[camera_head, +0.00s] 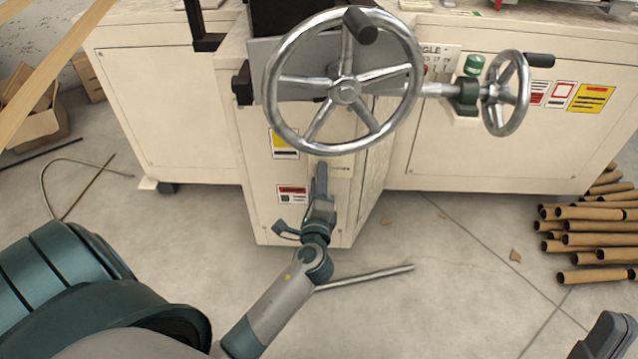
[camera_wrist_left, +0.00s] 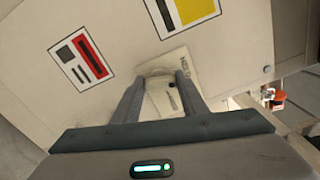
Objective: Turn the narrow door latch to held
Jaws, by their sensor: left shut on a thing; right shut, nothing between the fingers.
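The narrow door (camera_head: 330,215) is a cream panel low on the machine, below the large handwheel. My left gripper (camera_head: 320,166) reaches up to its latch plate (camera_head: 343,167) and is shut on the latch. In the left wrist view the two fingers (camera_wrist_left: 160,78) close around a pale latch piece (camera_wrist_left: 158,71) on the plate. The fingers hide most of the latch, and I cannot read its turn position. My right gripper (camera_head: 608,337) shows only partly at the lower right corner, shut and empty, away from the machine.
The large spoked handwheel (camera_head: 346,90) overhangs the door, with a smaller handwheel (camera_head: 506,93) to its right. Cardboard tubes (camera_head: 600,240) are piled on the floor at the right. A metal rod (camera_head: 365,278) shows beside my left arm. An open carton (camera_head: 37,115) stands at the left.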

